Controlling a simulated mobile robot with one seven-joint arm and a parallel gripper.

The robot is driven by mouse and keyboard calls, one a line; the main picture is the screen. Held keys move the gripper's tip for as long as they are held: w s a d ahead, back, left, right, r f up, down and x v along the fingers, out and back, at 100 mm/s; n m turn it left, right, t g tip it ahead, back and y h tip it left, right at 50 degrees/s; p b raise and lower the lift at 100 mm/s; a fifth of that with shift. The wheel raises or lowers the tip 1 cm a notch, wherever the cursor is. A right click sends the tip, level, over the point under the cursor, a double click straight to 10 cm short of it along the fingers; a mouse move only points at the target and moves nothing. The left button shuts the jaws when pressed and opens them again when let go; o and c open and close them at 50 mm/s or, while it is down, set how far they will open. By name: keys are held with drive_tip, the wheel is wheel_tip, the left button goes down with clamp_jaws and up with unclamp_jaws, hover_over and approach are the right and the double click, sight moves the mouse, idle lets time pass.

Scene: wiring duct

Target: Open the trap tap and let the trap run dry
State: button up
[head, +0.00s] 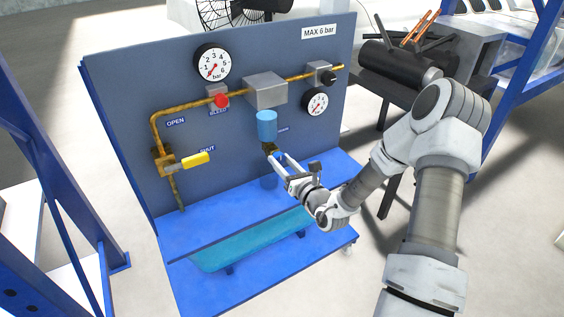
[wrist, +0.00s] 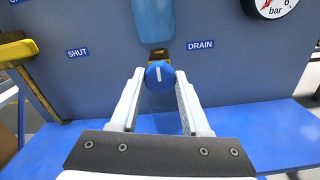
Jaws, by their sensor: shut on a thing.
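The blue trap bowl (head: 266,127) hangs under the grey block on the upright panel; its lower part also shows in the wrist view (wrist: 153,20). Below it sits a brass fitting with a round blue tap knob (wrist: 160,75) that bears a white mark, upright in the wrist view. My gripper (wrist: 160,82) is shut on the tap knob, one finger on each side. In the head view, my gripper (head: 275,155) reaches the fitting from the lower right and hides most of the knob. A clear bluish cup (head: 268,182) stands below; whether it holds liquid cannot be told. A DRAIN label (wrist: 201,44) is right of the tap.
A yellow lever (head: 195,160) stands out level by the SHUT label at left. A red button (head: 221,100) marked BLEED and two gauges, the larger (head: 212,64) near zero, are above. A teal tray (head: 250,242) lies below the blue shelf (head: 185,235).

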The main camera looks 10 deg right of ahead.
clamp_jaws()
drive_tip(key=shift+p, duration=0.45)
drive_tip(key=m+p, duration=0.1)
drive_tip(key=p, duration=0.1)
drive_tip(key=m+p, duration=0.1)
drive_tip(key=m, duration=0.1)
drive_tip(key=shift+r+p, duration=0.25)
drive_tip(key=shift+p, duration=0.1)
drive_tip(key=m+p, duration=0.4)
drive_tip(key=p, duration=0.1)
drive_tip(key=shift+m, duration=0.3)
drive_tip(key=m+p, duration=0.3)
drive_tip(key=m, duration=0.1)
drive_tip(key=shift+f, duration=0.15)
drive_tip(key=shift+f+m+p, duration=0.1)
drive_tip(key=shift+m+p, duration=1.1)
drive_tip(key=shift+m, duration=0.8)
